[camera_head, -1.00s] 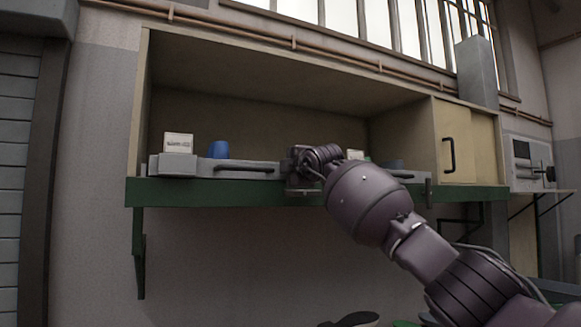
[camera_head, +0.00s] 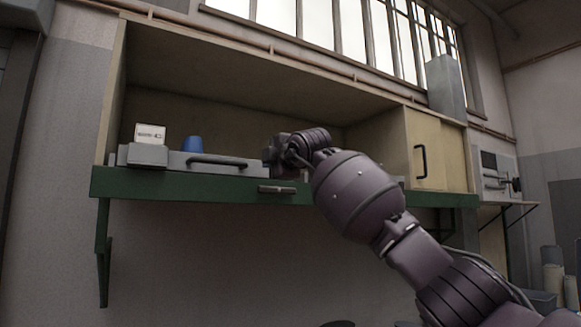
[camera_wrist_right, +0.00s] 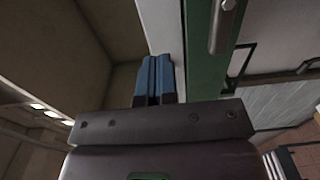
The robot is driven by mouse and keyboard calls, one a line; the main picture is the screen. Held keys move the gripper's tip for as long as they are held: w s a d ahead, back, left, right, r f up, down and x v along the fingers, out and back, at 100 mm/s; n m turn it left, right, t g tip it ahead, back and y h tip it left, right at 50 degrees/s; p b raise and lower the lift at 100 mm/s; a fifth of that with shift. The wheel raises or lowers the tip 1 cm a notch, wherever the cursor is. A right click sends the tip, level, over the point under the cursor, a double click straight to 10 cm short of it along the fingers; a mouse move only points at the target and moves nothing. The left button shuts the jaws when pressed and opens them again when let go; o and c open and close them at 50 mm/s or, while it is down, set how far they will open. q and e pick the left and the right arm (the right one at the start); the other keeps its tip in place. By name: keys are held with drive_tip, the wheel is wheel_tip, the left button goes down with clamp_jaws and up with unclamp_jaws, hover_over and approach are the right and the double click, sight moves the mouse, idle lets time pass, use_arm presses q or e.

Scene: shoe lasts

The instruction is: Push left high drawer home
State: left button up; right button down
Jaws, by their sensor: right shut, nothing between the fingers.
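A long grey drawer front (camera_head: 238,169) with a dark bar handle (camera_head: 215,160) sits on the left part of the green-edged shelf in the head view. I cannot tell how far it stands out. My right arm reaches across the shelf, its wrist just right of this drawer front; the fingertips are hard to make out there. In the right wrist view my right gripper (camera_wrist_right: 154,72) is shut and empty, its blue fingers together beside a pale grey surface (camera_wrist_right: 161,22). I cannot tell whether they touch it. My left gripper is not in view.
A white box (camera_head: 150,133) stands on a grey block (camera_head: 147,155), with a blue cup (camera_head: 193,144) beside it. A metal handle (camera_head: 277,188) is on the green shelf edge (camera_head: 150,184), below my wrist. A cream cabinet door (camera_head: 423,150) stands right.

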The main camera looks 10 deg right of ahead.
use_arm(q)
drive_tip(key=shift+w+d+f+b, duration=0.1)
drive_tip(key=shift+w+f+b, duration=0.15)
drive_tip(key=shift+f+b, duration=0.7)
use_arm(e)
drive_tip(key=v, duration=0.9)
